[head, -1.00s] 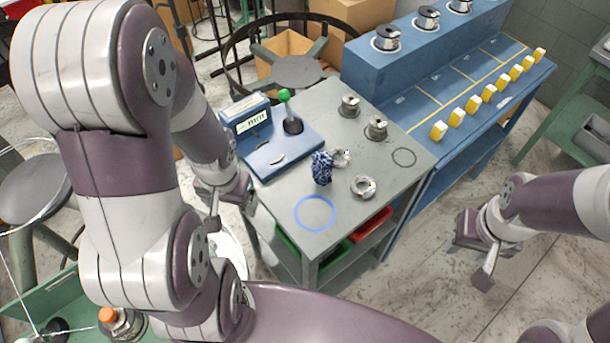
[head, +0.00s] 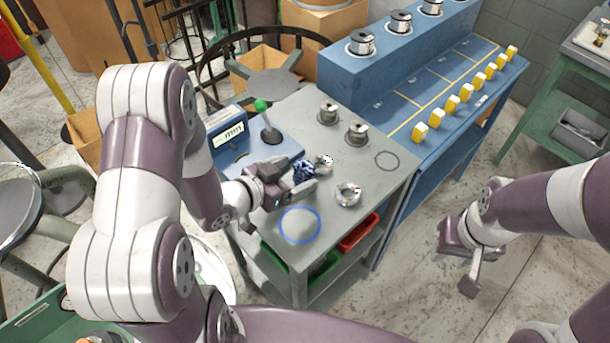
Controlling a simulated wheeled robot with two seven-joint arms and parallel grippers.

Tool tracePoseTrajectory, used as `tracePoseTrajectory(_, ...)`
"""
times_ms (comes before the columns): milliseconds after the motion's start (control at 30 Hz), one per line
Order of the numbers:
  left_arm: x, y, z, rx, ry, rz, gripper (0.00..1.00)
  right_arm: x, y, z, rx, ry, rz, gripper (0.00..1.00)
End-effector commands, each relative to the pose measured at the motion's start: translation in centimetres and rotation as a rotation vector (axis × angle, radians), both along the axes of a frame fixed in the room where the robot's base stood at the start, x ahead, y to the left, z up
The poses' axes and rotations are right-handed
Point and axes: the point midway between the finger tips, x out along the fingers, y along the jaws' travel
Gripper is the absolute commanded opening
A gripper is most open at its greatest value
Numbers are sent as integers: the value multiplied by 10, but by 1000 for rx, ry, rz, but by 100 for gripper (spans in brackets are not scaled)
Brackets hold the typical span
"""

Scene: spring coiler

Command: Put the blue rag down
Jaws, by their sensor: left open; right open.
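The blue rag (head: 303,170), dark blue with white patterning, stands crumpled on the grey table (head: 340,222), behind the blue ring outline (head: 300,225) marked on the tabletop. My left gripper (head: 296,180) is at the rag, coming from the left, with its fingers open beside it and partly hiding it. I cannot tell whether a finger touches the rag. My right gripper (head: 460,268) is open and empty, away from the table over the floor at the right.
Silver ring parts (head: 348,194) lie right of the rag, and another (head: 323,165) is close behind it. Metal spools (head: 357,133) stand farther back. A blue device with a green-knobbed lever (head: 268,130) is at the back left. The ring outline's area is clear.

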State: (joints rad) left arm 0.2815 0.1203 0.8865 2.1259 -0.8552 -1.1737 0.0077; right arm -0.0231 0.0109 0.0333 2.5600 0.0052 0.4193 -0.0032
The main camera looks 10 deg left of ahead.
Motion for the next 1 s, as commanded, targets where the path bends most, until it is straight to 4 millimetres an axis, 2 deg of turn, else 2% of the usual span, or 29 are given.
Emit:
tracePoseTrajectory(100,15,-14,-13,0,2,-5,85,0,0,1,0,0,0,43)
tracePoseTrajectory(200,27,-20,-18,1,0,-4,85,0,0,1,0,0,0,43)
tracePoseTrajectory(467,31,-21,-20,1,1,0,85,0,0,1,0,0,0,43)
tracePoseTrajectory(500,31,-21,-19,1,1,0,72,0,0,1,0,0,0,43)
tracePoseTrajectory(633,31,-21,-19,1,1,0,30,0,0,1,0,0,0,43)
tracePoseTrajectory(667,31,-21,-19,1,1,0,30,0,0,1,0,0,0,43)
tracePoseTrajectory(700,31,-21,-19,1,1,0,25,0,0,1,0,0,0,43)
tracePoseTrajectory(1000,31,-21,-14,2,0,-1,25,0,0,2,0,0,0,43)
